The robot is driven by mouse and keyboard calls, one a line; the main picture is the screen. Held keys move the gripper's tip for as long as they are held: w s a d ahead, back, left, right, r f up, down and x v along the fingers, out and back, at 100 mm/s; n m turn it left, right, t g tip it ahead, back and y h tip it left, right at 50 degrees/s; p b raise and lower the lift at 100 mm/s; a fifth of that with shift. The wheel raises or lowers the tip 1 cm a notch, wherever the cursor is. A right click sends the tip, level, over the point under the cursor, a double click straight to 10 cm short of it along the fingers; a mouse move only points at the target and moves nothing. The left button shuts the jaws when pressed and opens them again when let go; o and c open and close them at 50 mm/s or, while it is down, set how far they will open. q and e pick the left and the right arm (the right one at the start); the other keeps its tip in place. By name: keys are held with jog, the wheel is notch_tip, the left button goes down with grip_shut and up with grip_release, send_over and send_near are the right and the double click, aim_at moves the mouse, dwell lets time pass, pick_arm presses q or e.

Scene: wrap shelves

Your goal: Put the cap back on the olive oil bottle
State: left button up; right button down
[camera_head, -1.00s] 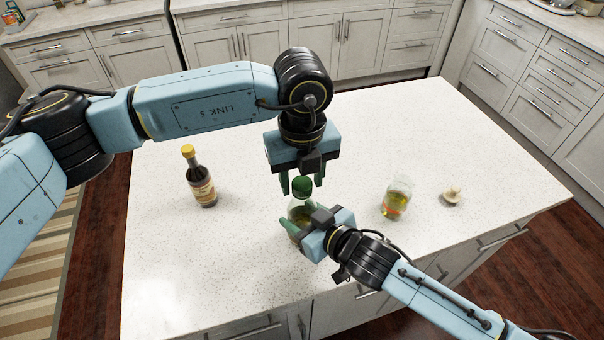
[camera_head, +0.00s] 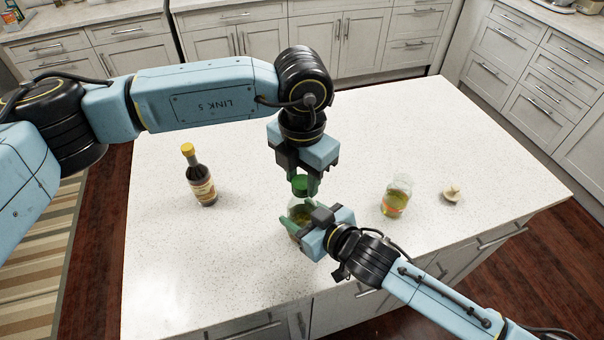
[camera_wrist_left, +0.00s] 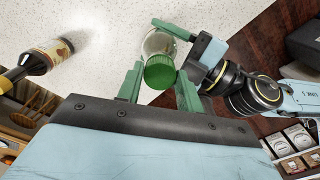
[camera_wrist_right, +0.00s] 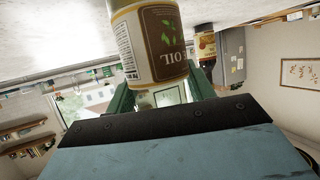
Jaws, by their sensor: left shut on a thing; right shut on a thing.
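The olive oil bottle (camera_head: 300,211) stands upright near the middle of the island. Its label reads "OIL" in the right wrist view (camera_wrist_right: 154,40). My right gripper (camera_head: 293,228) is shut on the bottle's body from the right. The green cap (camera_head: 300,183) is directly over the bottle's top, and it also shows in the left wrist view (camera_wrist_left: 160,73). My left gripper (camera_head: 301,188) points down from above and is shut on the cap. The cap hides the bottle's mouth, so I cannot tell whether it is fully seated.
A dark bottle with a yellow cap (camera_head: 201,180) stands to the left. A glass jar of yellowish contents (camera_head: 396,199) stands to the right, with a small pale stopper-like object (camera_head: 452,193) beyond it. The back of the white countertop (camera_head: 400,120) is clear.

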pick_arm(q)
jog(key=m, duration=0.7)
jog(key=shift+m, duration=0.3)
jog(key=m, duration=0.3)
jog(key=shift+m, duration=0.3)
jog(key=m, duration=0.4)
jog(key=shift+m, duration=0.3)
jog(key=o, duration=1.2)
jog(key=shift+f, duration=0.1)
jog(key=shift+c, duration=0.2)
notch_tip(320, 180, up, 12)
pick_arm(e)
jog(key=shift+c, duration=2.3)
grip_release()
jog(key=shift+s, duration=0.1)
